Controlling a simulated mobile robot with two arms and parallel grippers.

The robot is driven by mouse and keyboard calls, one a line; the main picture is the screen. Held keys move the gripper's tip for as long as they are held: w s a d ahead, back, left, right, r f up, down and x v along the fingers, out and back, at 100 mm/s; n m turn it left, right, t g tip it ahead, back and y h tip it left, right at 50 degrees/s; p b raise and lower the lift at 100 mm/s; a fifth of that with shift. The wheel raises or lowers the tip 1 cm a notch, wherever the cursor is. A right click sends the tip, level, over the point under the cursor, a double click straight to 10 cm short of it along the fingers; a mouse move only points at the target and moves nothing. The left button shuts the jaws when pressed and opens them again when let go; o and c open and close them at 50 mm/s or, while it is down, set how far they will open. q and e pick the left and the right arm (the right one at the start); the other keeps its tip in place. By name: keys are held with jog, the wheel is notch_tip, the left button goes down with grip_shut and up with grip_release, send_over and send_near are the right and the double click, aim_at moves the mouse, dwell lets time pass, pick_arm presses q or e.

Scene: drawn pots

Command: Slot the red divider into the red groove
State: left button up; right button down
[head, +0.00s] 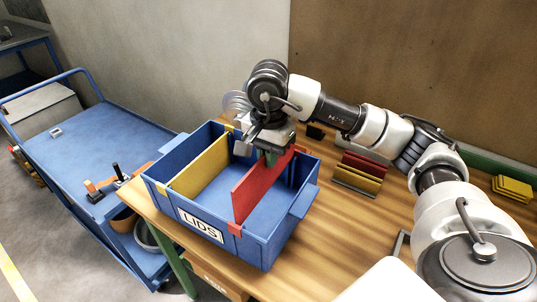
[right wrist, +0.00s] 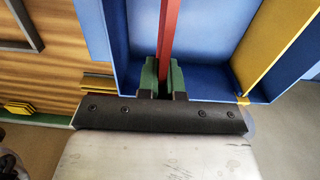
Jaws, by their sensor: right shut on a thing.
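My right gripper (head: 268,152) is shut on the top edge of the red divider (head: 258,188), toward its far end. Its green fingertips also clasp the divider in the right wrist view (right wrist: 164,78). The divider is upright over the blue box (head: 270,242), its near end standing above the front rim. A red mark on the front rim (head: 235,229) shows the red groove close under that near end. I cannot tell whether the divider's edges are inside the groove. The far end is partly hidden by the gripper. My left gripper is not in view.
A yellow divider (head: 200,168) stands across the box to the left. The box, labelled LIDS, sits on a wooden table (head: 335,235). Red and yellow panels (head: 360,172) stand in a rack to the right, near my arm. A blue cart (head: 95,150) stands at the left.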

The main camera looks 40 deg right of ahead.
jog(key=shift+f+b, duration=5.05)
jog(key=shift+f, duration=0.45)
jog(key=c, duration=1.2)
grip_release()
notch_tip(320, 180, up, 11)
jog(key=p, duration=0.1)
